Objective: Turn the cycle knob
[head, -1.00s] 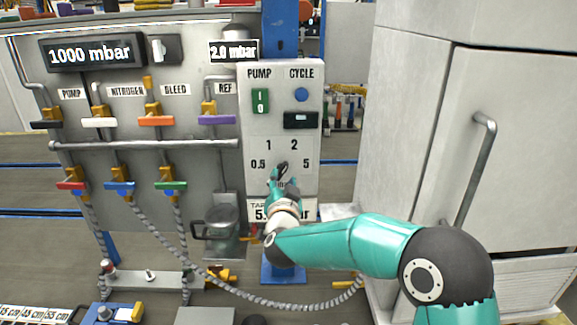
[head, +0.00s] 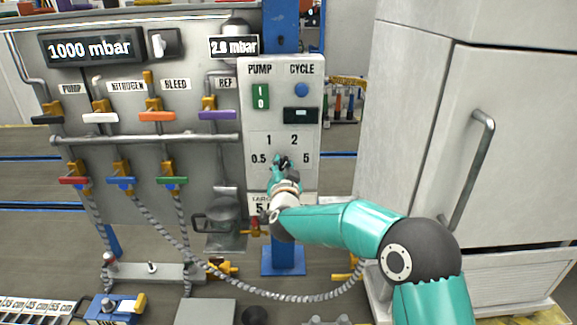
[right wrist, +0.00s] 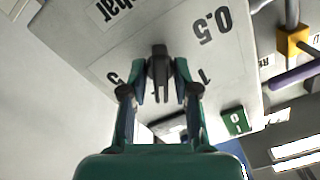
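The control panel (head: 256,130) has the labels PUMP and CYCLE at its top. A round blue button (head: 301,89) sits under CYCLE. Lower down, a dark knob (right wrist: 158,66) stands among the marks 0.5, 1, 2 and 5; in the head view it is mostly hidden by my gripper. My right gripper (head: 282,163) is at this knob. In the right wrist view its two fingers (right wrist: 160,88) lie one on each side of the knob; whether they press on it I cannot tell. My left gripper is in neither view.
A green pump switch (head: 261,97) and a small dark display (head: 300,116) are above the dial. Valves with coloured handles (head: 157,116) and hoses are to the left. A grey cabinet (head: 410,120) with a bar handle stands close on the right of my arm.

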